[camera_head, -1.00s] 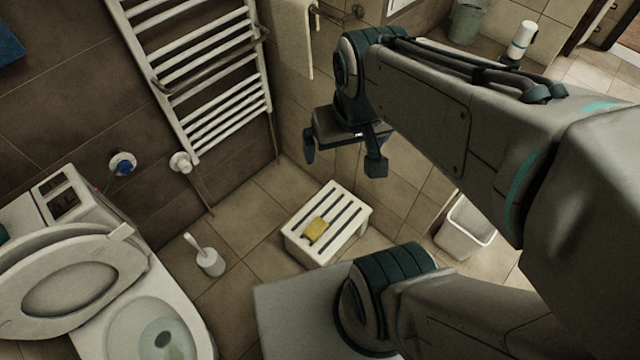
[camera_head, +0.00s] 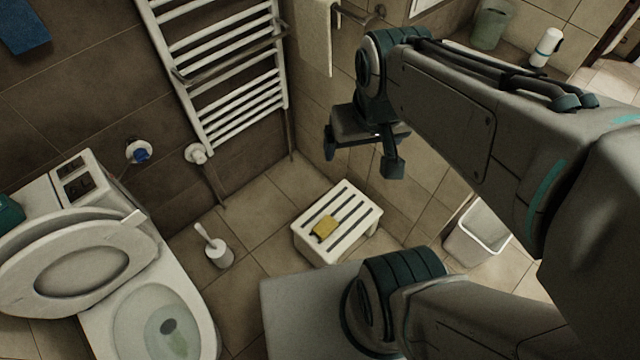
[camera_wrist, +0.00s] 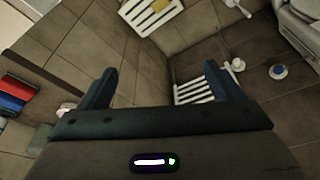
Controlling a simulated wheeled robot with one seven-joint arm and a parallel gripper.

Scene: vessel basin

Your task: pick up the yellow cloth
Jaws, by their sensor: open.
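The yellow cloth (camera_head: 324,227) is a small folded piece lying on the slatted top of a low white stool (camera_head: 352,213). In the wrist view the cloth (camera_wrist: 160,5) shows at the top edge, on the stool (camera_wrist: 140,16). My gripper (camera_head: 360,162) is open and empty, well above the floor. In the head view it appears above and slightly right of the stool, clearly apart from the cloth. The gripper's two fingers (camera_wrist: 158,88) also show wide apart in the wrist view.
A toilet (camera_head: 150,310) and a toilet brush (camera_head: 217,252) stand left of the stool. A white towel radiator (camera_head: 240,110) is on the wall behind. A white bin (camera_head: 478,232) stands to the right. Some floor around the stool is clear.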

